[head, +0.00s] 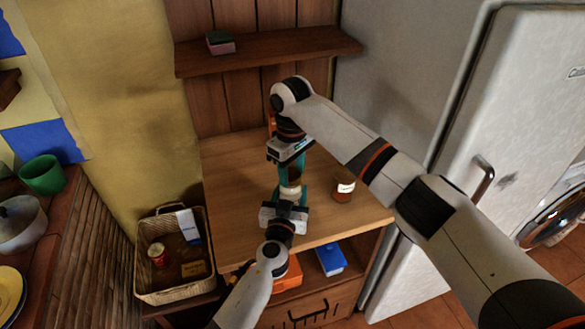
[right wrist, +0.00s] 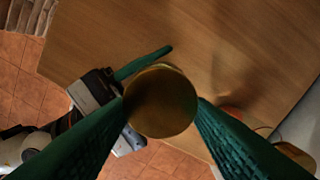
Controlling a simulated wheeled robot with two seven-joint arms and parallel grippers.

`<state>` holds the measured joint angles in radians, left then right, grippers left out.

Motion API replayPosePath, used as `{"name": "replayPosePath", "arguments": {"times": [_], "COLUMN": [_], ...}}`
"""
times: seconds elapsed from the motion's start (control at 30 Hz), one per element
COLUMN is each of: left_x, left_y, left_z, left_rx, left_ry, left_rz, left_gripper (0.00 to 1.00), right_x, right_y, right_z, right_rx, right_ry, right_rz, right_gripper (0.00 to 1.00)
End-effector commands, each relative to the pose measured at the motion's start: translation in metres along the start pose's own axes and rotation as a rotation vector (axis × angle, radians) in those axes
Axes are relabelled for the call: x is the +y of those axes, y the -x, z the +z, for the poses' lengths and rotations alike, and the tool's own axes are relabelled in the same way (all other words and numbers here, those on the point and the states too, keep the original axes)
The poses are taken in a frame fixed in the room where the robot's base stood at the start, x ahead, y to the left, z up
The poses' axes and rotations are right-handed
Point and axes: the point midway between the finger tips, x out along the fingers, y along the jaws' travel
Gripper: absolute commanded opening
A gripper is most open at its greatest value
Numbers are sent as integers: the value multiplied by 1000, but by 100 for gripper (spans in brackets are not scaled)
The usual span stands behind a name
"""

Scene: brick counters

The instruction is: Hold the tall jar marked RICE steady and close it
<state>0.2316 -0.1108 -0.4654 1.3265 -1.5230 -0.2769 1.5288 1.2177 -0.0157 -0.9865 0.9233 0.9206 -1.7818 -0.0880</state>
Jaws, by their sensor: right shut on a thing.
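My right gripper (head: 292,172) comes down from above and is shut on a round gold-brown lid (right wrist: 160,101), which lies between its green fingers in the right wrist view. Below it in the head view is a jar (head: 291,190) with a pale band, standing on the wooden counter top; its lettering cannot be read. The lid hides the jar in the right wrist view, and I cannot tell whether they touch. My left gripper (head: 289,193) reaches in low from the front, its fingers apart on either side of the jar; one finger shows past the lid in the right wrist view.
A wicker basket (head: 146,298) with packages is at lower left. A shelf (head: 270,50) with a sponge is above. A fridge (head: 500,110) is at right.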

Motion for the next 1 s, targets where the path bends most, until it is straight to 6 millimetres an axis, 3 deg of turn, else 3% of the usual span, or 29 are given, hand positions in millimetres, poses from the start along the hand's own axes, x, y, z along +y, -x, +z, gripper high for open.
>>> {"name": "replayPosePath", "arguments": {"times": [0.8, 1.0], "left_x": [0, 0], "left_y": [0, 0], "left_z": [0, -1], "left_rx": [1, 1], "left_ry": [-1, -1], "left_rz": [-1, -1], "left_gripper": [0, 0], "right_x": [6, 3], "right_y": [0, 0], "right_z": [11, 12], "right_rx": [6, 4], "right_ry": [-2155, -2541], "right_rz": [10, 8], "right_gripper": [25, 25]}}
